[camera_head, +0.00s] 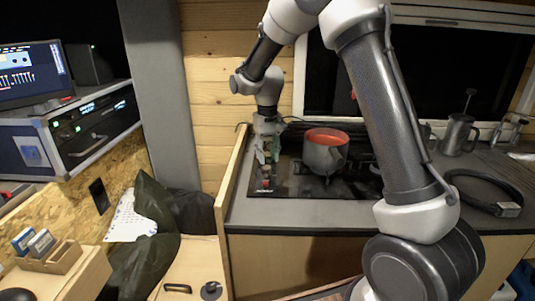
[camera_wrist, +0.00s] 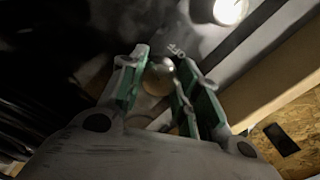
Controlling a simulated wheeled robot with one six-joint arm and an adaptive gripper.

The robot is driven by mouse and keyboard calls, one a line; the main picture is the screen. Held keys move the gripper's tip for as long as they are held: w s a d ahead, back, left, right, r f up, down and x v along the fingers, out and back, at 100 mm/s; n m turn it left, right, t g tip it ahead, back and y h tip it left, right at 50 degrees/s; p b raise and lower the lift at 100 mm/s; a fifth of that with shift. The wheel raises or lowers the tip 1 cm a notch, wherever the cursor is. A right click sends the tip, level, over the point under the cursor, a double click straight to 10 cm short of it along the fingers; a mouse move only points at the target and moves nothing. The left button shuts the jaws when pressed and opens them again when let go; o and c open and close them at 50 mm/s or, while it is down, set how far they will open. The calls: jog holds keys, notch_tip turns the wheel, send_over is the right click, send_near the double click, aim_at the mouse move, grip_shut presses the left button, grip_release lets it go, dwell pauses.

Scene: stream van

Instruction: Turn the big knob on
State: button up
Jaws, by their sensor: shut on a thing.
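My gripper (camera_head: 267,160) points down over the left end of the black stove top (camera_head: 300,185) in the head view. In the wrist view my gripper (camera_wrist: 160,62) has its green-padded fingers on either side of a round, pale knob (camera_wrist: 158,76), which I take to be the big knob. The fingers are shut on it. In the head view the knob is too small and too hidden by the fingers to make out. Its turn position cannot be read. A small red part (camera_head: 266,184) shows on the stove just below the fingertips.
A pot with a red rim (camera_head: 325,150) stands on the stove right of my gripper. A wooden partition (camera_head: 232,180) rises close on the left. A coiled black cable (camera_head: 485,190) and a metal press jug (camera_head: 457,135) are on the counter at right.

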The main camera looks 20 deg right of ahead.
aim_at(267, 154)
jog(key=n, duration=0.5)
jog(key=shift+n, duration=0.3)
jog(key=shift+w+r, duration=0.1)
dwell(0.3)
jog(key=o, duration=1)
notch_tip(267, 154, up, 12)
jog(key=shift+f, duration=0.1)
